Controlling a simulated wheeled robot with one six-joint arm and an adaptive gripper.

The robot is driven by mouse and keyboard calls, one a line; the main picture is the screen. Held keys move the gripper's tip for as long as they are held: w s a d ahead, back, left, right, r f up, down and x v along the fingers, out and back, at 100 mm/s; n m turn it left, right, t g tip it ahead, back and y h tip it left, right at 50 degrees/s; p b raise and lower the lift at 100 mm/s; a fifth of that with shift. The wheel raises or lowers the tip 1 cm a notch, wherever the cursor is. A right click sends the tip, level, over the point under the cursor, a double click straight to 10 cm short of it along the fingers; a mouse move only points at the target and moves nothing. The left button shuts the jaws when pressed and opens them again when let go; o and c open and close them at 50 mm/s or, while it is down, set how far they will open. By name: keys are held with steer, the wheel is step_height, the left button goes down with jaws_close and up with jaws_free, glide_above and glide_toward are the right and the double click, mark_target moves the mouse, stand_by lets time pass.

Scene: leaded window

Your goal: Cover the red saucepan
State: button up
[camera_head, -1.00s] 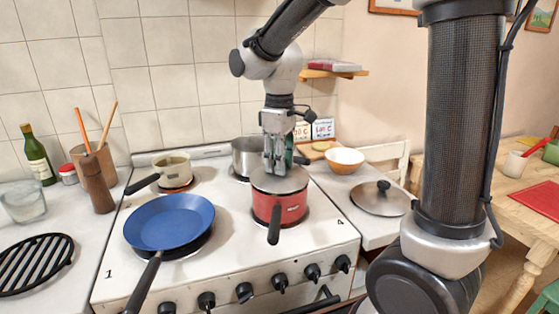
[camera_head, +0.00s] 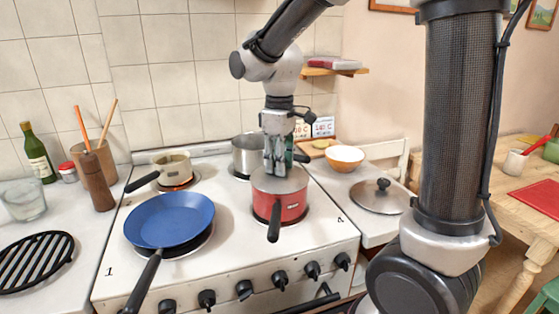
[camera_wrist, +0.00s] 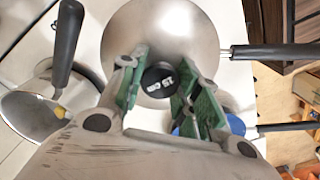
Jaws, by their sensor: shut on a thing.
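The red saucepan (camera_head: 281,206) stands on the front right of the stove, with its black handle pointing forward. A round grey metal lid (camera_head: 290,182) lies over its top; the lid also shows in the wrist view (camera_wrist: 180,28) and hides the pan's inside. I cannot tell whether a small gap is left at the rim. My gripper (camera_head: 278,172) points down above the lid.
A blue frying pan (camera_head: 170,220) is at front left, a cream pan (camera_head: 173,168) behind it. A silver pot (camera_head: 246,158) stands close behind the red saucepan. A larger lid (camera_head: 380,197) and a bowl (camera_head: 345,158) lie on the right counter.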

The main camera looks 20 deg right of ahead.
steer(key=shift+f, duration=0.1)
steer(key=o, duration=1.7)
steer(key=shift+r, duration=3.55)
steer(key=shift+f+m, duration=0.3)
steer(key=shift+m, duration=0.2)
steer(key=s+d, duration=0.1)
steer(key=s+f+m, duration=0.1)
steer(key=s+d+m, duration=0.1)
steer(key=s, duration=0.1)
steer(key=shift+d+f, duration=0.3)
steer(key=s+d+m+t, duration=0.1)
steer(key=s+d+m, duration=0.1)
steer(key=s+d, duration=0.2)
steer(key=s+d+r+m+t, duration=0.1)
steer(key=s+d+m+t, duration=0.1)
steer(key=s+d, duration=0.2)
steer(key=s+d+r+m+t, duration=0.1)
steer(key=s+d+m, duration=0.1)
steer(key=s+d, duration=0.2)
steer(key=shift+s+d, duration=0.15)
steer(key=shift+s, duration=1.35)
